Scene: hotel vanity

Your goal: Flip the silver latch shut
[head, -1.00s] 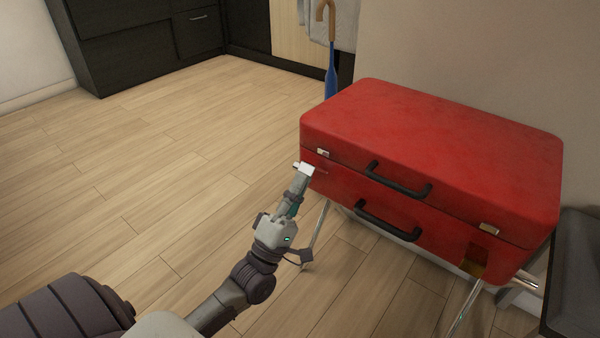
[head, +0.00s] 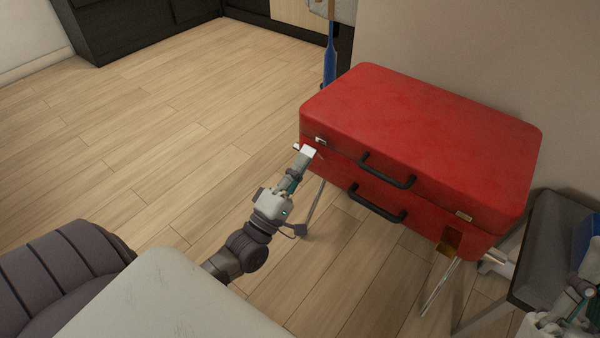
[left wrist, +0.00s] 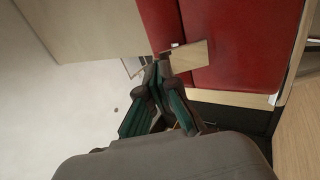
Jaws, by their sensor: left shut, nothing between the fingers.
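A closed red suitcase (head: 420,125) stands on a folding rack, its front with two black handles toward me. A small silver latch (head: 320,141) sits at the front left of the lid seam, and another latch (head: 464,215) sits at the front right. My left gripper (head: 303,151) is shut and empty, at the suitcase's front left corner just below the left latch. I cannot tell whether it touches. In the left wrist view the shut fingers (left wrist: 163,62) point at the red suitcase (left wrist: 240,45), beside a pale tan plate (left wrist: 188,56). My right gripper (head: 572,308) shows partly at the lower right.
A dark bench (head: 560,240) stands right of the suitcase with a blue thing (head: 588,238) on it. A metal rack leg (head: 313,206) stands below the gripper. A blue umbrella (head: 330,65) hangs behind. The wooden floor at left is clear.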

